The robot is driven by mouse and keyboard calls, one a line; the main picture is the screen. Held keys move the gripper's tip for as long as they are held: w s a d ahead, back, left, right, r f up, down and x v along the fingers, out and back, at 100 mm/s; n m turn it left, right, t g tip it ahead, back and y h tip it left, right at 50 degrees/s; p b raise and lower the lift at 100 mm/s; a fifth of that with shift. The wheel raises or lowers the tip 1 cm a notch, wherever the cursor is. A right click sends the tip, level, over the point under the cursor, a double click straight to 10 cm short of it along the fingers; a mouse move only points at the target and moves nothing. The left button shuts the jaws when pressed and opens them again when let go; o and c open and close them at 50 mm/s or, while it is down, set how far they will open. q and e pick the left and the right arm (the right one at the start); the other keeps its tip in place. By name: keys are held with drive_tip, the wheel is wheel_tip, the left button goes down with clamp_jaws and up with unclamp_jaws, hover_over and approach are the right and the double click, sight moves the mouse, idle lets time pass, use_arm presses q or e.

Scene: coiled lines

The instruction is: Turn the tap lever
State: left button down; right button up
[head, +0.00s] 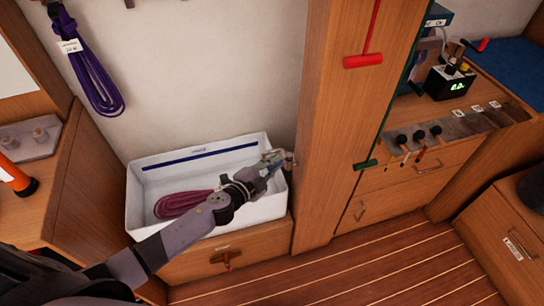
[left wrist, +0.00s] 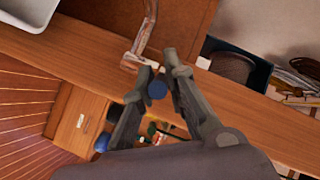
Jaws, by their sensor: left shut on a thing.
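The tap (head: 290,160) is a small metal fitting on the wooden post, just past the right end of the white bin. My left gripper (head: 270,164) reaches it from the lower left. In the left wrist view the tap's pale metal body (left wrist: 142,42) shows beyond the fingertips. A blue round-ended piece, seemingly the tap lever's end (left wrist: 157,90), sits between the fingers of my left gripper (left wrist: 158,76), which is shut on it. The fingers hide part of the lever, so its exact angle is unclear. My right gripper is not in view.
The white bin (head: 133,205) with a coiled maroon line (head: 180,204) is below my left forearm. A purple coil (head: 92,75) hangs on the wall. A red T-handle (head: 363,61) hangs on the post. Open floor (head: 350,275) lies in front.

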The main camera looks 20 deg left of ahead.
use_arm(q)
drive_tip(key=shift+s+d+f+n+y, duration=0.1)
drive_tip(key=shift+s+d+n+y, duration=0.15)
drive_tip(key=shift+n+y, duration=0.3)
drive_tip(key=shift+s+d+n+t+y+b, duration=0.15)
drive_tip(key=shift+d+n+y+b, duration=0.1)
drive_tip(key=shift+n+y+b, duration=0.45)
drive_tip(key=shift+s+d+n+t+y+b, duration=0.1)
drive_tip(key=shift+d+n+t+y+b, duration=0.25)
drive_tip(key=shift+y, duration=0.65)
drive_tip(key=shift+s+d+n+y+b, duration=0.15)
drive_tip(key=shift+n+y+b, duration=0.35)
drive_tip(key=shift+n+y, duration=0.3)
drive_tip(key=c, duration=1.6)
unclamp_jaws()
drive_tip(key=shift+w, duration=0.1)
drive_tip(key=v, duration=1.2)
